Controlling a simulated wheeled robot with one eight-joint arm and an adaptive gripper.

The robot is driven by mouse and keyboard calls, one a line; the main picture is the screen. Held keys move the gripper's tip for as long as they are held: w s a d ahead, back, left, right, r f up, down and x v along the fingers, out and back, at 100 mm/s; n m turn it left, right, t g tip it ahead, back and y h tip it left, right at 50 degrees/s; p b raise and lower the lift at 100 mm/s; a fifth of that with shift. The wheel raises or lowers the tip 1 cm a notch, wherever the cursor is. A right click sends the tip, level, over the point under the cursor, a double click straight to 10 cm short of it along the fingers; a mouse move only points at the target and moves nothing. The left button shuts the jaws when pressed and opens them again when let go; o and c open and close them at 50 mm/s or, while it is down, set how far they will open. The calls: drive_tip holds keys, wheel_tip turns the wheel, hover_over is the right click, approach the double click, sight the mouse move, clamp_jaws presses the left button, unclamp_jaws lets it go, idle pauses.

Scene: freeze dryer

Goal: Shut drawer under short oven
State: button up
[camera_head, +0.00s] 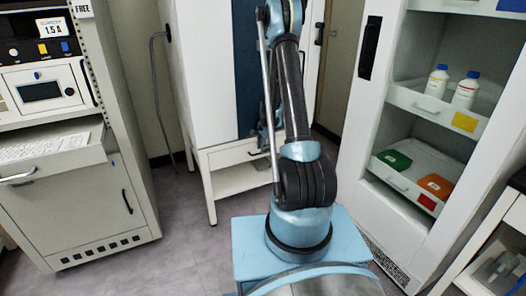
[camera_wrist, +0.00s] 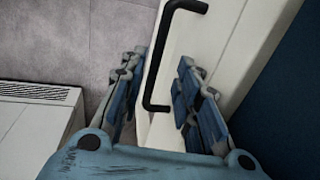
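A white unit with a dark blue front panel (camera_head: 246,60) stands at the centre back; its top is cut off, so I cannot tell its height. Below the panel is a white drawer (camera_head: 228,158) with a dark handle. I cannot tell clearly whether it stands out. My gripper (camera_wrist: 158,98) is open in the wrist view, its fingers either side of the lower part of the black handle (camera_wrist: 150,75) on a white front. Contact is unclear. In the head view my arm mostly hides the gripper.
At left, a rack has a pulled-out drawer (camera_head: 52,148) holding papers under an instrument (camera_head: 45,90). At right, an open-shelved cabinet (camera_head: 362,130) holds bottles (camera_head: 437,80) and coloured boxes. Grey floor (camera_head: 180,235) is clear between the left rack and my base.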

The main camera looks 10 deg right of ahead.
wheel_tip(320, 180, up, 10)
drive_tip(key=s, duration=0.1)
drive_tip(key=shift+s+d, duration=0.3)
drive_tip(key=shift+s, duration=0.05)
drive_tip(key=shift+r, duration=0.1)
drive_tip(key=s+r+n, duration=0.3)
drive_tip(key=s+r, duration=0.5)
drive_tip(key=s, duration=0.3)
drive_tip(key=s+r+n, duration=0.4)
drive_tip(key=s+r, duration=0.5)
drive_tip(key=s, duration=0.1)
drive_tip(key=s+f+n, duration=0.2)
drive_tip(key=s+n, duration=0.1)
drive_tip(key=s, duration=0.9)
drive_tip(key=s+f+n, duration=0.2)
drive_tip(key=s+n, duration=0.2)
drive_tip(key=s, duration=0.9)
drive_tip(key=shift+s+n+h, duration=0.15)
drive_tip(key=shift+n+h, duration=0.15)
drive_tip(key=shift+h, duration=0.1)
